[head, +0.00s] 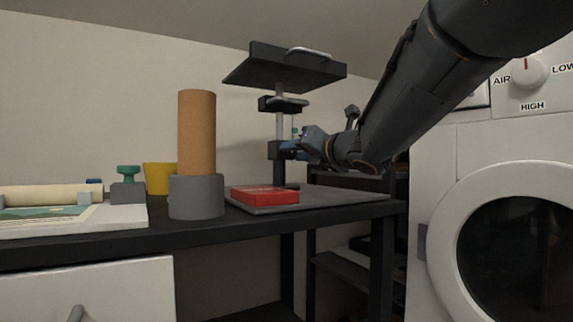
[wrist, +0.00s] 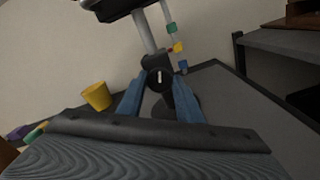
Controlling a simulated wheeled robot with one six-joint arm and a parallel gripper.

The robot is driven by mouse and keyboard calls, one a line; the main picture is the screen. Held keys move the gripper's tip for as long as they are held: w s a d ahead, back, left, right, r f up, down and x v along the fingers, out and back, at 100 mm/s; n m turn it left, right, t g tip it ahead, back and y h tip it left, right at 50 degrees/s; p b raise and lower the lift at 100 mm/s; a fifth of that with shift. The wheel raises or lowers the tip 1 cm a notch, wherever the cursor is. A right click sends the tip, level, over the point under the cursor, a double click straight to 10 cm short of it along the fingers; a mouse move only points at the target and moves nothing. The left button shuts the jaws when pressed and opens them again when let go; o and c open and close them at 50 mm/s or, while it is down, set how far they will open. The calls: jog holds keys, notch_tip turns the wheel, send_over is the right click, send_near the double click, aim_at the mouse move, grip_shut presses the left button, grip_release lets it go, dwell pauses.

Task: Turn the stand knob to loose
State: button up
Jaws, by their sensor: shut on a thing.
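The stand (head: 279,125) has an upright pole with a dark flat top plate (head: 283,68) and rises from a grey base plate (head: 330,198) on the desk. The dark round stand knob (wrist: 158,86) with a white mark shows in the wrist view; the mark points roughly up in that picture. My gripper (head: 289,150) is at the pole's lower collar, with its blue fingers (wrist: 158,80) shut on the knob from both sides. Green (wrist: 172,28), yellow (wrist: 179,47) and blue (wrist: 183,67) tabs sit beside the pole. In the head view my gripper hides the knob.
A red box (head: 265,196) lies on the base plate's front left. A brown cylinder in a grey holder (head: 196,197), a yellow cup (head: 159,178) and a board with a roll (head: 60,215) stand to the left. A white washing machine (head: 440,160) is at right.

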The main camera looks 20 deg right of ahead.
jog(key=shift+n+b, duration=0.7)
jog(key=shift+n, duration=0.1)
jog(key=o, duration=1)
jog(key=shift+o, duration=0.2)
jog(key=s+d+p, duration=0.1)
jog(key=s+p, duration=0.3)
jog(key=s, duration=0.3)
jog(key=shift+s+d+p, duration=0.3)
